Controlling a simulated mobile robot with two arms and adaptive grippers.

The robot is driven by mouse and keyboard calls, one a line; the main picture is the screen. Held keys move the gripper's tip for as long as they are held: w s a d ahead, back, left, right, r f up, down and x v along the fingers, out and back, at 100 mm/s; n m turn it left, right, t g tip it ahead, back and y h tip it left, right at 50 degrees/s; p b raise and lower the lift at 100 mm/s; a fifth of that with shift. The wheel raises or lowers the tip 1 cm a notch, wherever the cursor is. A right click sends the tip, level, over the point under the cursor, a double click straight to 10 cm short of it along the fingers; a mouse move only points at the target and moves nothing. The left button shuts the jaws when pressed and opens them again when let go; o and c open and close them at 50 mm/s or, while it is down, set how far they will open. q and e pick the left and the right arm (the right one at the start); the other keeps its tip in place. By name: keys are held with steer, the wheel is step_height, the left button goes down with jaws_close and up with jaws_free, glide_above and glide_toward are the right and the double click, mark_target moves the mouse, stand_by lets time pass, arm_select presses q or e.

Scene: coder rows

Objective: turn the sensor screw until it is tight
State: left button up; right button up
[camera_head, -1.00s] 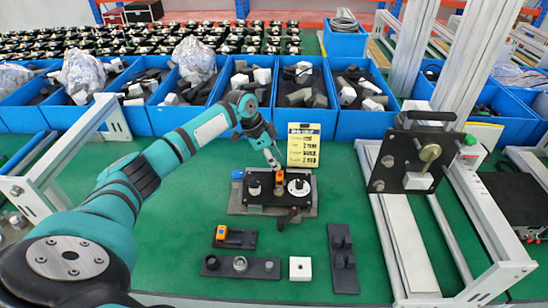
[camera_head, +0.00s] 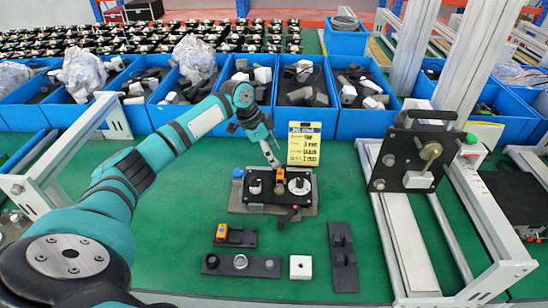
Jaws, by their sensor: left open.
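My left gripper (camera_head: 273,161) reaches in from the left and points down over the black fixture plate (camera_head: 265,205) in the middle of the green table. Its fingertips are just above an orange part (camera_head: 280,175) at the plate's back edge. The fingers look small here, and I cannot make out a gap to the orange part. The sensor screw is too small to pick out. My right gripper is not in view.
A yellow sign (camera_head: 304,144) stands behind the plate. Blue bins (camera_head: 298,121) line the back. In front lie a black strip with rings (camera_head: 241,266), a white block (camera_head: 300,267) and a black bracket (camera_head: 342,258). A metal frame (camera_head: 408,235) stands right.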

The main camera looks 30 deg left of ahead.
arm_select(q)
steer(key=v, duration=0.9)
steer(key=shift+r, duration=0.25)
steer(key=shift+a, duration=0.1)
